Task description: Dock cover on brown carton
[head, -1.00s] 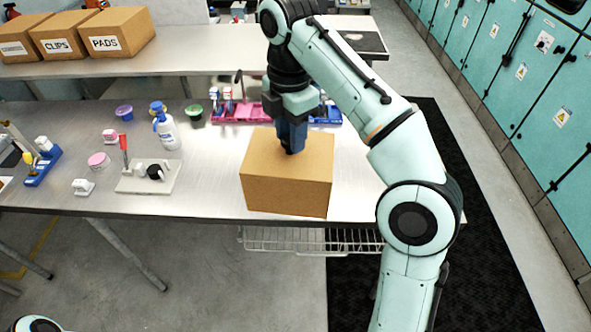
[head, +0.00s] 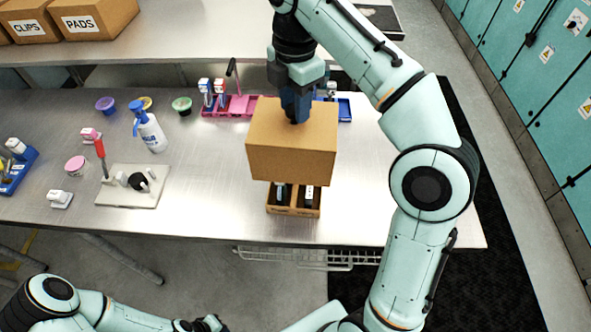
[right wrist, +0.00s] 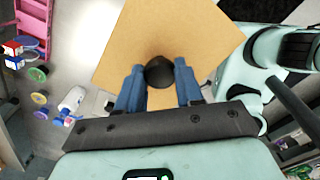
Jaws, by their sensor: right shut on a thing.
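The cover is a plain cardboard-brown box (head: 291,146) that also fills the top middle of the right wrist view (right wrist: 190,35). My right gripper (head: 296,118) is shut on the black knob (right wrist: 159,72) on its top. The cover hangs level above the brown carton (head: 293,211), which stands near the table's front edge. The carton is smaller, open-topped and divided, with dark items in its compartments. The cover hides its back part, and a gap in height shows between them. My left gripper (head: 209,324) is low at the bottom edge, and its fingers are unclear.
A white peg plate (head: 130,187) with a red-handled tool and a blue-topped bottle (head: 149,130) stand to the left. A pink rack (head: 235,106) and a blue rack (head: 345,109) lie behind the cover. The table right of the carton (head: 365,190) is clear.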

